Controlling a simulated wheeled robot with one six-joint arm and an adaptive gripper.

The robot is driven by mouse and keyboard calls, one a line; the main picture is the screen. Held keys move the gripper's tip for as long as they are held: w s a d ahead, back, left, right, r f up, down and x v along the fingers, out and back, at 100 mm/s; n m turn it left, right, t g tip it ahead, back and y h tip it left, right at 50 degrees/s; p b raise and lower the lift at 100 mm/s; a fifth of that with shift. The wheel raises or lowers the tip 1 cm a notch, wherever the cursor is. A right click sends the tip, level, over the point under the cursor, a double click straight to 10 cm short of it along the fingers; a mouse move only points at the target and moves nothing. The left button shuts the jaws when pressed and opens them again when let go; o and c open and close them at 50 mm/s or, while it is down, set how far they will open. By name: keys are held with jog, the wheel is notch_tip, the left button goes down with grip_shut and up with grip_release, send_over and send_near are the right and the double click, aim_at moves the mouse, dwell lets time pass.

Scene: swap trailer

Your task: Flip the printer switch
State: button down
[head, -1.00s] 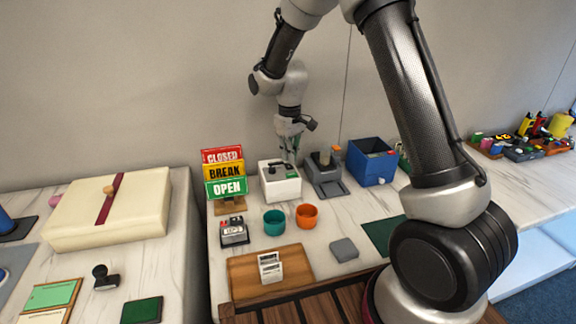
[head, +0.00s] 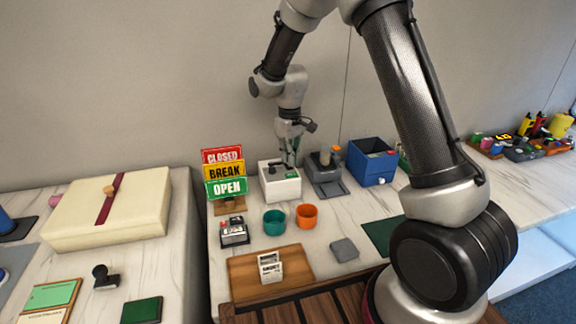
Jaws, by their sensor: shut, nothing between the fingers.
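A white box-shaped device (head: 280,186), which looks like the printer, stands at the back of the marble counter. It has a dark handle or lever on top and a small green patch on its front. I cannot make out the switch itself. My gripper (head: 291,160) points down at the back right of this device, close to its top. It is shut and empty. Its fingertips are partly hidden, and I cannot tell whether they touch the device.
A grey device (head: 327,186) stands close to the right, then a blue bin (head: 371,163). CLOSED, BREAK and OPEN signs (head: 229,188) stand left. Teal (head: 273,222) and orange (head: 306,215) cups sit in front. A wooden board (head: 245,283) lies nearer.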

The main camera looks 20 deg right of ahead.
aim_at(290, 167)
jog(key=shift+f, duration=0.85)
dwell(0.3)
jog(key=shift+r, duration=3.5)
